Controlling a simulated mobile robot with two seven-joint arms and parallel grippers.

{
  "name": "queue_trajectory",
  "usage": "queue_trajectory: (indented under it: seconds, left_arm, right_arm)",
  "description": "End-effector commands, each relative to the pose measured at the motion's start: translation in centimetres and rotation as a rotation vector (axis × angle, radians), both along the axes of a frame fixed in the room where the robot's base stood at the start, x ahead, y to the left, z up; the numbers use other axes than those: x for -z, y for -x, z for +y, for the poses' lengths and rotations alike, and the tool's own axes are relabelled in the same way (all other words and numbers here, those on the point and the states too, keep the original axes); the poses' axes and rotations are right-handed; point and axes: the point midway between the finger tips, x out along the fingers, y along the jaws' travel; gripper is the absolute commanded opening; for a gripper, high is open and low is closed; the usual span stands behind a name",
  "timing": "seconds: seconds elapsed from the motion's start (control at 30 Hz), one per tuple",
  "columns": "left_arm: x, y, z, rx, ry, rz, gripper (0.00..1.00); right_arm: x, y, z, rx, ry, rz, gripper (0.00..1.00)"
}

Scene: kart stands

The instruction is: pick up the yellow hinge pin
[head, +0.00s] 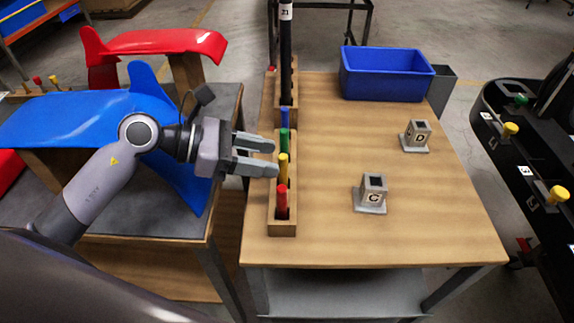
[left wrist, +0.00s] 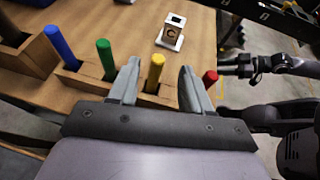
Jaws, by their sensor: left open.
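The yellow hinge pin (head: 283,167) stands upright in a wooden rack (head: 284,230) on the table, between a green pin (head: 284,140) and a red pin (head: 281,198). My left gripper (head: 276,157) is open and level, reaching in from the left at the rack. In the left wrist view the yellow pin (left wrist: 154,72) shows between the two open fingers (left wrist: 160,78), with no visible contact. The green pin (left wrist: 106,58) is outside the left finger and the red pin (left wrist: 210,77) outside the right finger. My right gripper is not in view.
A blue pin (head: 285,117) stands behind the green one. Grey holders marked C (head: 372,194) and D (head: 416,136) and a blue bin (head: 386,74) are on the table (head: 400,230). A blue kart panel (head: 75,117) lies on the left stand. The table's front middle is clear.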

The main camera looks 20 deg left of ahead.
Motion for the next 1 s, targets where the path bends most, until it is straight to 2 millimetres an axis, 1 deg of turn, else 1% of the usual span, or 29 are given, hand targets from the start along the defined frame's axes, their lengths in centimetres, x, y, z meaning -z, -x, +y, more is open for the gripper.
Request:
queue_trajectory:
  seconds: [0.1,0.23,0.53,0.67,0.87,0.9,0.97,1.0]
  left_arm:
    - [0.2,-0.4,-0.9,0.001,0.003,0.0,0.49]
    - [0.7,-0.9,-1.7,0.0,0.005,0.0,0.49]
    - [2.5,-2.7,-4.4,0.001,0.005,0.002,0.49]
    - [2.9,-2.9,-4.9,0.0,0.003,0.001,0.49]
    - [2.9,-2.9,-5.0,0.0,0.001,0.0,0.49]
    - [2.9,-2.9,-5.0,0.0,0.001,0.0,0.42]
    - [2.9,-2.9,-4.9,-0.001,0.002,0.001,0.23]
    - [2.9,-2.9,-4.9,-0.001,0.002,0.001,0.1]
  right_arm:
    - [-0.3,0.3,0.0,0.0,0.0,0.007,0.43]
    - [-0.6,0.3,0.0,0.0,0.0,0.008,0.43]
    - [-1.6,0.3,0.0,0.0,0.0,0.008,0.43]
    - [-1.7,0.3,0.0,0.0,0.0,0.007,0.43]
    - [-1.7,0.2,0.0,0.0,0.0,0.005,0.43]
    - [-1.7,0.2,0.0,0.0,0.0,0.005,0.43]
    - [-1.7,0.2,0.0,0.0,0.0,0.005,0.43]
    - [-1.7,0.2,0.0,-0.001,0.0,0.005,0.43]
